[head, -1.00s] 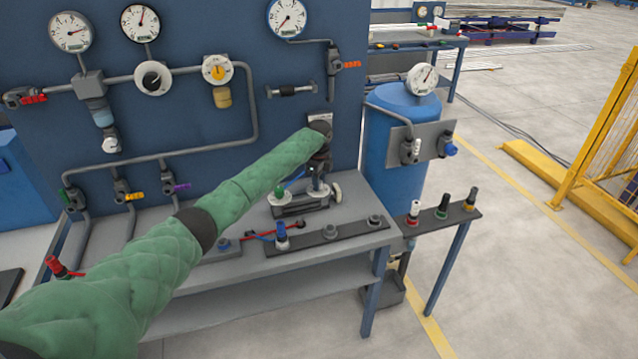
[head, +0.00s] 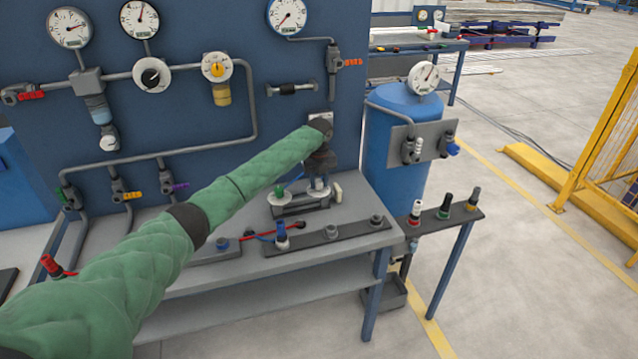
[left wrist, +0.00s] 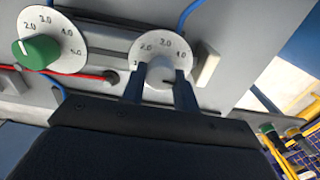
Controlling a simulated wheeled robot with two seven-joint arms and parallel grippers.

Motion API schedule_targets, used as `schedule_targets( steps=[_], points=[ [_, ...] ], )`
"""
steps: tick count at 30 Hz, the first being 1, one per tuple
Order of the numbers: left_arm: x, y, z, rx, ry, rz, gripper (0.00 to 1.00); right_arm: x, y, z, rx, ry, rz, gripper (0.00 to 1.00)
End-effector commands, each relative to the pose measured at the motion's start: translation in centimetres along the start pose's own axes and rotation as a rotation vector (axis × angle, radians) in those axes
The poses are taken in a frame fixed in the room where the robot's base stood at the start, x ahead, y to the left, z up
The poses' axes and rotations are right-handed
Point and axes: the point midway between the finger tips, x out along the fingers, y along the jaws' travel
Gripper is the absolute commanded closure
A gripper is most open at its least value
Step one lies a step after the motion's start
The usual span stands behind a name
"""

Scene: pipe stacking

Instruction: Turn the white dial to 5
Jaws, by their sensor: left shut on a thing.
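The white dial (left wrist: 153,50) is a round plate marked 2.0, 3.0 and 4.0, with a white knob (left wrist: 160,76) at its middle. My left gripper (left wrist: 160,82) is shut on this knob, with one finger on each side. The fingers cover the lower part of the scale, and I cannot read which number the knob points to. In the head view my left gripper (head: 318,184) reaches down over the dial box on the bench, and the white dial (head: 322,197) is partly hidden under it. My right gripper is not in view.
A second dial (left wrist: 65,30) with a green knob (left wrist: 37,52) sits left of the white one. A pale block (left wrist: 207,67) stands close on the right. A dark rail (head: 330,238) with connectors lies in front on the bench. A panel with gauges (head: 288,16) rises behind.

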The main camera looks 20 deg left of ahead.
Motion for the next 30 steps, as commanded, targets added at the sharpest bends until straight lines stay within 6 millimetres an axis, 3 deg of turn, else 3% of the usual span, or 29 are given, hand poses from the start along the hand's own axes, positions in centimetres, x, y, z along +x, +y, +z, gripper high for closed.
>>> schedule_targets(
  steps=[10, 22, 23, 25, 26, 30],
  points=[
    [-0.5, 0.0, 0.3, 0.079, -0.006, -0.005, 0.93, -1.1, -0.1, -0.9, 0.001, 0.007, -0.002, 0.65],
    [-0.5, 0.0, 0.3, 0.084, -0.006, -0.005, 0.93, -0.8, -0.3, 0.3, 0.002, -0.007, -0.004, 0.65],
    [-0.5, 0.0, 0.3, 0.084, -0.006, -0.005, 0.66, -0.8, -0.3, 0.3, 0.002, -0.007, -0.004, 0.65],
    [-0.5, 0.0, 0.2, 0.084, -0.005, -0.004, 0.52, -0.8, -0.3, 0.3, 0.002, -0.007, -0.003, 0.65],
    [-0.4, 0.0, 0.2, 0.085, -0.005, -0.004, 0.48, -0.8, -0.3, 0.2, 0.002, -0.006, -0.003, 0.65],
    [-0.3, 0.0, 0.1, 0.085, -0.003, -0.002, 0.48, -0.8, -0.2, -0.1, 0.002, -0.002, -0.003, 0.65]
  ],
)
